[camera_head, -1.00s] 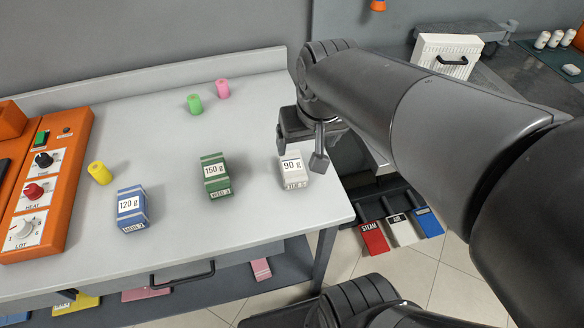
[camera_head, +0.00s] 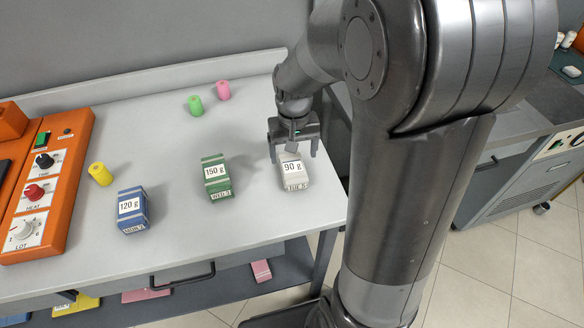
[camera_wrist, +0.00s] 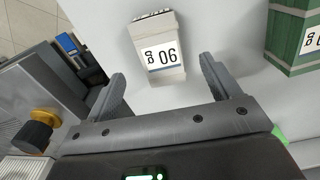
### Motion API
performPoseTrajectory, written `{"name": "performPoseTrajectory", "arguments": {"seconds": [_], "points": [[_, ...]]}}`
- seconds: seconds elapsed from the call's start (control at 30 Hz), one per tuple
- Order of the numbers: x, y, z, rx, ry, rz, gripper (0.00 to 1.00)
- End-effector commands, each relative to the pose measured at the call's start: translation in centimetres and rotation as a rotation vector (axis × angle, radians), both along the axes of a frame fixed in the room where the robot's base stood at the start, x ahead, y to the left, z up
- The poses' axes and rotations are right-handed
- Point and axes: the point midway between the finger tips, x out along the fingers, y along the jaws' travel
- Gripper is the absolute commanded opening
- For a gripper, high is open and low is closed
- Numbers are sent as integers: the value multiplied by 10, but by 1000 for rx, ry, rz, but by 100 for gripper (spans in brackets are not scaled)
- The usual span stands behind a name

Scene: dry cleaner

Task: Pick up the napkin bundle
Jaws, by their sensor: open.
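The napkin bundles may be the banded, labelled blocks on the table. A white one marked 90 g (camera_head: 294,174) lies near the table's right end. A green one marked 150 g (camera_head: 216,176) is left of it, and a blue one marked 120 g (camera_head: 133,210) is further left. My gripper (camera_head: 292,152) is open and empty just behind and above the white bundle. In the wrist view, the white bundle (camera_wrist: 158,48) lies ahead of my open fingers (camera_wrist: 168,85), between their lines. Part of the green bundle (camera_wrist: 290,38) shows at right.
An orange control panel (camera_head: 45,185) stands at the table's left. Yellow (camera_head: 100,174), green (camera_head: 195,105) and pink (camera_head: 223,90) cylinders stand on the grey table (camera_head: 90,265). The green bundle is a short way left of the white one. Table surface around the white bundle is clear.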

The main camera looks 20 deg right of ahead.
Motion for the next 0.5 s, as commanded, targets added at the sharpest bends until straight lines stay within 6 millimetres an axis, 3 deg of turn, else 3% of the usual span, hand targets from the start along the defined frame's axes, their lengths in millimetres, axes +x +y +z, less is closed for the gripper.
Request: {"name": "performPoseTrajectory", "arguments": {"seconds": [0.5], "points": [[6,0,-56,0,2,0,82]]}}
